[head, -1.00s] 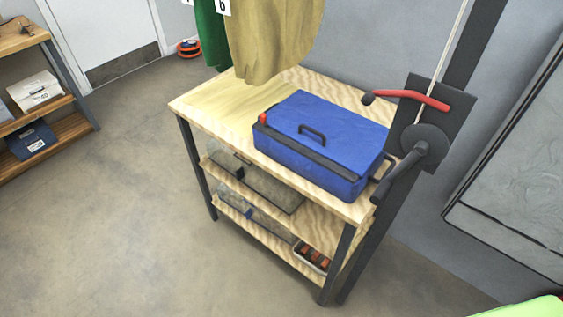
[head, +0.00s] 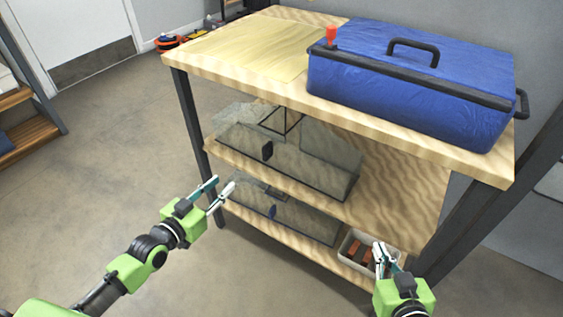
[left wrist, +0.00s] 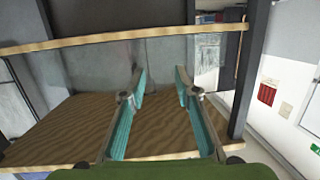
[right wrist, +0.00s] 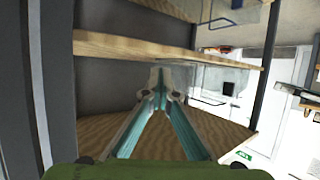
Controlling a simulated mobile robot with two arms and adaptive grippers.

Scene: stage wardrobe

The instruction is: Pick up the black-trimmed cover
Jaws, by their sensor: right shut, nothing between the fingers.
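A clear cover with black edges and a black tab (head: 325,168) lies on the middle shelf of the wooden rack. A similar clear cover with a blue tab (head: 308,224) lies on the shelf below. My left gripper (head: 224,184) is open and empty, in front of the rack's left end; the left wrist view shows its fingers (left wrist: 159,74) apart, facing the shelves. My right gripper (head: 381,248) is shut and empty, low at the rack's front right; its fingertips (right wrist: 158,72) meet in the right wrist view. Neither gripper touches a cover.
A small bin with orange-brown items (head: 351,240) is on the lower shelf near my right gripper.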

